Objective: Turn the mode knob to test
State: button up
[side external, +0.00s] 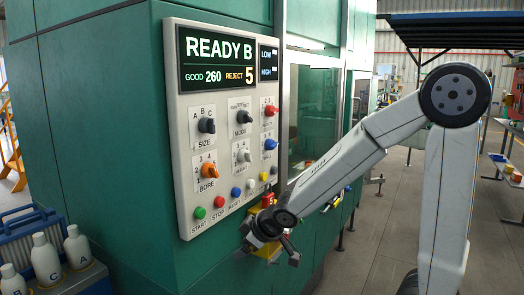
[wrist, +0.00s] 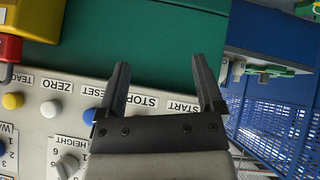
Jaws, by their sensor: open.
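The black mode knob (side external: 243,117) sits in the upper middle of the panel (side external: 180,160), above the label MODE, in the side view. Its position words are too small to read for sure, so I cannot tell its setting. My gripper (side external: 268,253) is open and empty near the panel's lower right edge, well below the knob. In the wrist view my gripper (wrist: 162,68) has its two fingers spread, over the panel's bottom edge and the green cabinet beyond. The mode knob does not show in the wrist view.
Near it are the black size knob (side external: 206,125), the pale height knob (side external: 244,156), the orange bore knob (side external: 209,171) and red (side external: 270,111) and blue (side external: 270,144) selectors. Buttons line the lower edge. A yellow-and-red fixture (wrist: 8,48) is beside my gripper. White bottles (side external: 45,258) stand lower left.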

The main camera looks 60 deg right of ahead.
jog(key=w+d+r+n+t+y, duration=0.1)
jog(key=r+n+t, duration=0.1)
jog(key=r, duration=0.3)
jog(key=w+d+r+n+t+y, duration=0.1)
jog(key=w+d+r+n+t, duration=0.1)
jog(key=r, duration=0.3)
jog(key=w+d+r+n+t+y, duration=0.1)
jog(key=w+r+n+t, duration=0.1)
jog(key=r+n, duration=0.2)
jog(key=shift+d+r+y, duration=0.15)
jog(key=shift+r+y, duration=0.15)
jog(key=shift+r, duration=0.15)
jog(key=n+t, duration=0.2)
jog(key=t, duration=0.2)
send_near(250, 117)
jog(key=w, duration=0.2)
jog(key=shift+w+r, duration=0.15)
jog(key=shift+w, duration=0.15)
jog(key=shift+w+a, duration=0.2)
jog(key=shift+w, duration=1.05)
jog(key=shift+w+a, duration=0.15)
jog(key=shift+w, duration=1.1)
jog(key=shift+w+a, duration=0.2)
jog(key=shift+w, duration=1.05)
grip_shut()
